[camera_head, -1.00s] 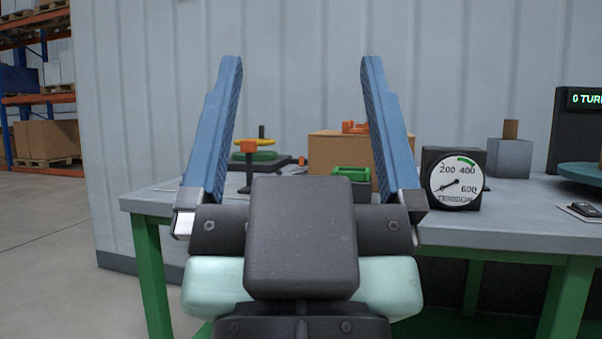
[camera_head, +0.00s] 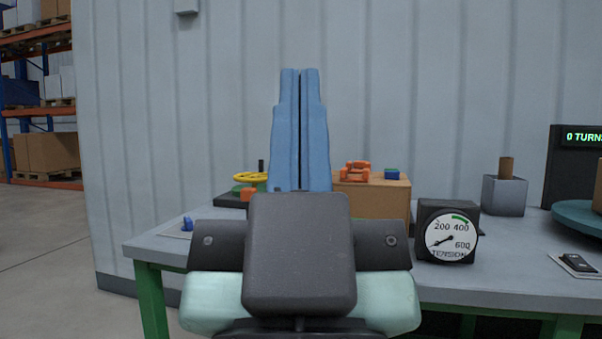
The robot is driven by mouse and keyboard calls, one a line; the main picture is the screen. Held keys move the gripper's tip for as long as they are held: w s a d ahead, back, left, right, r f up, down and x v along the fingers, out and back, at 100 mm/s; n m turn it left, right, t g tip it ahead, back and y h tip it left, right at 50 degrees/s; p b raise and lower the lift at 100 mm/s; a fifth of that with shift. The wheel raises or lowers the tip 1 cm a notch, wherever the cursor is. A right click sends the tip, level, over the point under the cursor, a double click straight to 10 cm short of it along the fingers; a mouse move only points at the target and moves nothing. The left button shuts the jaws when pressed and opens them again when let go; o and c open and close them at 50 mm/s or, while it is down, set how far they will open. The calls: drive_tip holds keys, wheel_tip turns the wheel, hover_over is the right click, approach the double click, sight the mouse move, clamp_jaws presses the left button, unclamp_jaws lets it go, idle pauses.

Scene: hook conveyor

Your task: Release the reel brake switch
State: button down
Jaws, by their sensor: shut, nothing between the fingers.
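My gripper (camera_head: 303,78) stands in the middle of the view with its two blue fingers pressed together, pointing up and away, with nothing between them. A small black switch (camera_head: 578,262) lies on a pale plate at the right edge of the table, in front of the blue-green turntable (camera_head: 572,222). It looks like the reel brake switch, but its label cannot be read and its setting is too small to tell. My gripper is well to the left of it, apart from it. My fingers and wrist hide part of the table's middle.
A tension gauge (camera_head: 447,232) stands on the grey table (camera_head: 510,275) right of my wrist. Behind are a cardboard box (camera_head: 385,197) with orange and blue parts, a yellow handwheel (camera_head: 250,178), a grey block (camera_head: 504,194) and a turns display (camera_head: 580,137). A blue piece (camera_head: 187,224) sits at left.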

wheel_tip(320, 180, up, 37)
drive_tip(key=p, duration=3.4)
drive_tip(key=shift+p, duration=0.3)
